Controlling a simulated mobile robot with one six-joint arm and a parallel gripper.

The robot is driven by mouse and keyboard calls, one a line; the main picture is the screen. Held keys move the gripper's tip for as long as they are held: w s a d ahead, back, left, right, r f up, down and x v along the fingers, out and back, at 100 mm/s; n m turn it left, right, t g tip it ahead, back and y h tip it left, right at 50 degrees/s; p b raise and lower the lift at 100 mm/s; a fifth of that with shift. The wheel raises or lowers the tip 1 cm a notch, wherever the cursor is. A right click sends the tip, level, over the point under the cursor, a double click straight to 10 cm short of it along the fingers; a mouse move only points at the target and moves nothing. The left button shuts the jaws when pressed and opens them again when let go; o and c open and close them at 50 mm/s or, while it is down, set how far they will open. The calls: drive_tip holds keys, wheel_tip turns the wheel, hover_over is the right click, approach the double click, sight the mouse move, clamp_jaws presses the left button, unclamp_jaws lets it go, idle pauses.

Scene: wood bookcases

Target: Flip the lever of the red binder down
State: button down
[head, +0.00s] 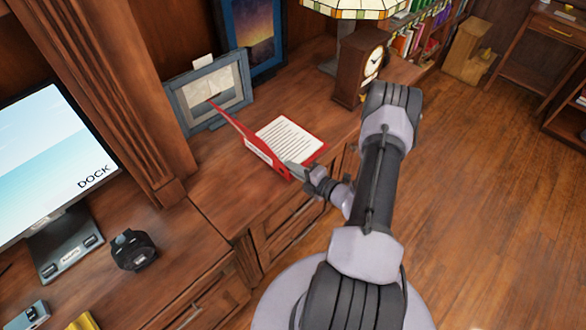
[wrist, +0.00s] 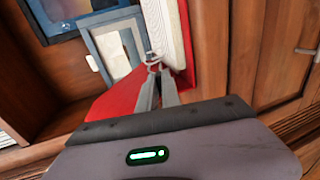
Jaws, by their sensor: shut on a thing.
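The red binder (head: 264,154) lies open on the wooden cabinet top, with white printed pages showing on the right and its red cover raised and tilted to the left. In the wrist view the red cover (wrist: 118,96) is at the left of the fingers. My gripper (head: 288,167) is at the near edge of the binder, low beside the spine. In the wrist view my gripper (wrist: 154,68) has its fingertips closed together on a small metal part, the lever (wrist: 153,58), beside the page stack. The fingers partly hide the lever.
A grey picture frame (head: 209,95) stands behind the binder, with a dark blue frame (head: 252,38) farther back. A wooden clock (head: 361,68) and a lamp (head: 357,8) stand at the right. A monitor (head: 52,165) and a black device (head: 134,250) are at the left.

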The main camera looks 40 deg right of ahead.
drive_tip(key=shift+s+f+t+b, duration=0.1)
drive_tip(key=shift+f+t+b, duration=0.2)
drive_tip(key=shift+f+b, duration=0.25)
drive_tip(key=shift+r, duration=0.1)
drive_tip(key=c, duration=1.8)
unclamp_jaws()
drive_tip(key=p+v, duration=0.4)
drive_tip(key=v, duration=1.3)
drive_tip(key=shift+s, duration=0.25)
